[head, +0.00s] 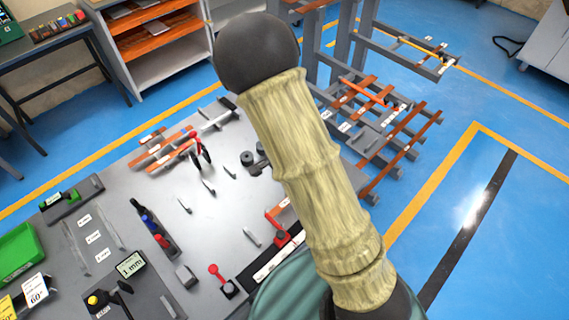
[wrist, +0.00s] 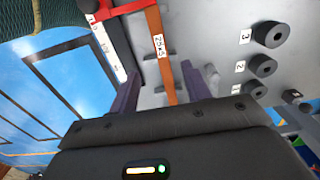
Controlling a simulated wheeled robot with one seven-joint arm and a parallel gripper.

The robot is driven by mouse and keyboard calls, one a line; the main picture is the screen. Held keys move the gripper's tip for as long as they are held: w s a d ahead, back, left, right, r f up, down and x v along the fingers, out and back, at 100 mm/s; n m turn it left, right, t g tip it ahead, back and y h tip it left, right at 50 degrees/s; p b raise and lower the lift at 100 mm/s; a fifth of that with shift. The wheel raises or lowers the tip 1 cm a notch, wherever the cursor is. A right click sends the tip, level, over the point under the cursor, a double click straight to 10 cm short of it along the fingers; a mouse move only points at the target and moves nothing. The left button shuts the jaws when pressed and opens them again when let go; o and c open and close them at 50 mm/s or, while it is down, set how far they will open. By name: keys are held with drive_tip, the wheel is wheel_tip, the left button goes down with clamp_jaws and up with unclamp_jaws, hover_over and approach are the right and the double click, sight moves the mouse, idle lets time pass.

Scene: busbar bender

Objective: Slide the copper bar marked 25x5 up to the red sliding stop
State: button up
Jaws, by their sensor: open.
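The copper bar marked 25x5 (wrist: 158,52) runs down the wrist view on the grey table, its label facing up. Its lower part passes between the fingers of my gripper (wrist: 160,85), which is open, with a finger on either side. I cannot tell whether either finger touches it. The red sliding stop (wrist: 104,14) is at the top of the wrist view, by a dark rail with a white scale; its red arm reaches toward the bar. Whether they touch is unclear. The stop shows in the head view (head: 280,238) beside my arm, which hides my gripper there.
Black rollers (wrist: 264,66) numbered 1, 2 and 3 stand right of the bar in the wrist view. On the grey table (head: 150,185) are other copper bars (head: 165,150), small upright pegs and a gauge reading 1 mm (head: 131,264). A rack (head: 375,120) with copper bars stands behind.

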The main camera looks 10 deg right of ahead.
wheel_tip(320, 180, up, 7)
drive_tip(key=shift+p, duration=0.35)
idle(0.3)
drive_tip(key=s+d+r+n+t, duration=0.2)
drive_tip(key=s+d+r+n, duration=0.6)
drive_tip(key=n, duration=0.3)
drive_tip(key=shift+s+r+t, duration=0.3)
drive_tip(key=shift+r, duration=0.6)
drive_tip(key=shift+c, duration=0.2)
